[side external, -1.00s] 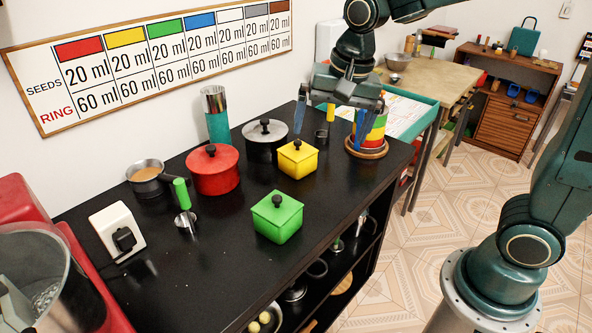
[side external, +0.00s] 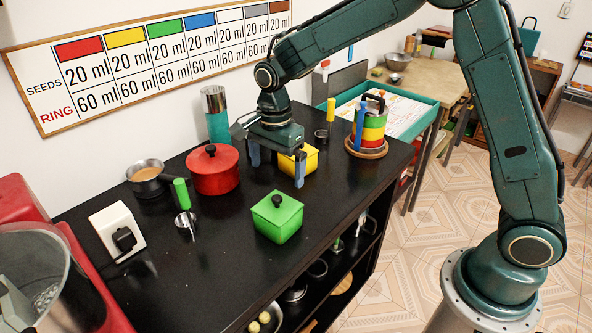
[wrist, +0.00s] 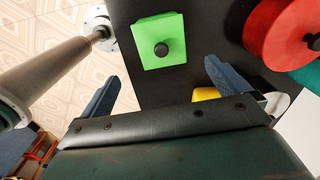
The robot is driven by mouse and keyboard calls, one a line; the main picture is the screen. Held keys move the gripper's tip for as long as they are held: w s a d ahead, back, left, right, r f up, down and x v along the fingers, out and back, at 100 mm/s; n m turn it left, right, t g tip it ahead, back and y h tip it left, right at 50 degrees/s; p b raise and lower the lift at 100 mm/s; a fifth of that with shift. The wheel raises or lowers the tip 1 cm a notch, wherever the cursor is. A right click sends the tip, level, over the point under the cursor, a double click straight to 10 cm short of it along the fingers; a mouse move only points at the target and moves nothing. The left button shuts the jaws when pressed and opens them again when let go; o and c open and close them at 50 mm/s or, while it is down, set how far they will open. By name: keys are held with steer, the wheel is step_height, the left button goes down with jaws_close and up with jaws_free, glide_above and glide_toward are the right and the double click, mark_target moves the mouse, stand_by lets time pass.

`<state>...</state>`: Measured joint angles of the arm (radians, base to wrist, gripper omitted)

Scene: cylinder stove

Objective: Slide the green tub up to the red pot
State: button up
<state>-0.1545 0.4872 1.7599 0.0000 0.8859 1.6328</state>
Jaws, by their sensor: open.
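The green tub (side external: 277,221), a square box with a lid and black knob, stands on the black table to the right of and nearer than the red pot (side external: 213,173). A gap of bare table lies between them. My gripper (side external: 277,172) is open and empty above the table, over the yellow tub (side external: 311,161), partly hiding it. In the wrist view the green tub (wrist: 160,42) lies ahead of the spread fingers (wrist: 163,88), the red pot (wrist: 285,32) at the upper right. The black pot seen earlier is hidden behind my gripper.
A teal cylinder (side external: 216,122) is behind the red pot. A striped stack (side external: 372,133) stands at the right. The table's front edge is close to the green tub.

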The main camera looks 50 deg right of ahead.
mark_target(274, 210)
steer(key=shift+w+a+f, duration=0.1)
steer(key=shift+w+f, duration=0.05)
steer(key=shift+f, duration=0.2)
steer(key=shift+f, duration=0.15)
steer(key=shift+f, duration=6.75)
steer(key=c, duration=1.1)
steer(key=shift+o, duration=0.2)
steer(key=shift+w, duration=0.2)
steer(key=shift+w, duration=0.4)
steer(key=shift+w+d, duration=0.2)
steer(key=shift+w, duration=2.65)
steer(key=shift+w+d, duration=0.15)
steer(key=shift+w, duration=2.7)
